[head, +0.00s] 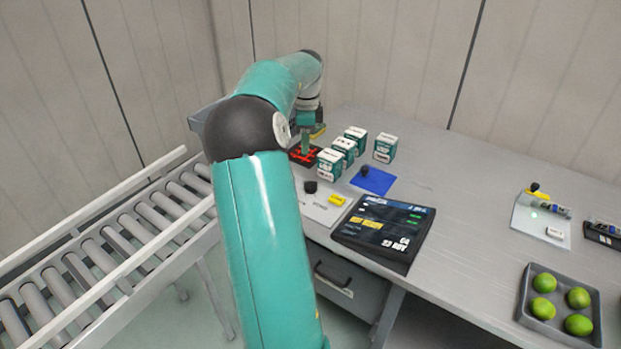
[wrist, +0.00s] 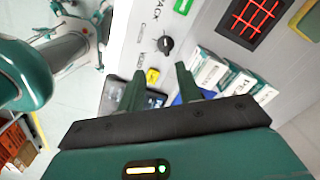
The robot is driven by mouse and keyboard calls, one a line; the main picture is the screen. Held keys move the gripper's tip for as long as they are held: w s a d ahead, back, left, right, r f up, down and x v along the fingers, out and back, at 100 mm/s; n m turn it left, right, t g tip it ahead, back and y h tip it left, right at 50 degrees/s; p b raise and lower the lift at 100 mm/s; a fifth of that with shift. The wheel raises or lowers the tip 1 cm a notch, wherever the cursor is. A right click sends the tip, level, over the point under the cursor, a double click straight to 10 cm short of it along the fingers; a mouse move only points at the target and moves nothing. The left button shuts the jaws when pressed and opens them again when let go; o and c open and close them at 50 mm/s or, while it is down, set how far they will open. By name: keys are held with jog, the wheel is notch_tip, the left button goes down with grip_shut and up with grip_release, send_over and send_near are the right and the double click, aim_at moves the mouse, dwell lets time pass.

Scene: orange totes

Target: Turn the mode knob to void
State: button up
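The mode knob is a small black dial (head: 310,187) on a pale panel (head: 321,210) at the near left of the bench. In the wrist view the black knob (wrist: 165,45) stands on the pale panel, with printed words around it, one reading VOID. I cannot tell which word its pointer faces. My gripper (wrist: 157,80) is open and empty, its two dark green fingers apart. The knob lies beyond the fingertips, not between them, and nothing touches it. In the head view my arm partly hides the gripper, above the red-grid scanner.
A yellow button (head: 337,200) sits beside the knob. The red-grid scanner (wrist: 245,18) and several teal-white boxes (head: 329,163) stand close by. A dark screen (head: 384,228) lies to the right, a roller conveyor (head: 120,240) to the left.

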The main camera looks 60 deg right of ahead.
aim_at(313, 182)
jog(key=shift+m, duration=0.5)
jog(key=f, duration=0.5)
jog(key=s+d+f, duration=0.1)
jog(key=f, duration=0.3)
jog(key=d+f, duration=0.1)
jog(key=f, duration=0.4)
jog(key=shift+s+f, duration=0.3)
jog(key=shift+f, duration=0.05)
grip_shut()
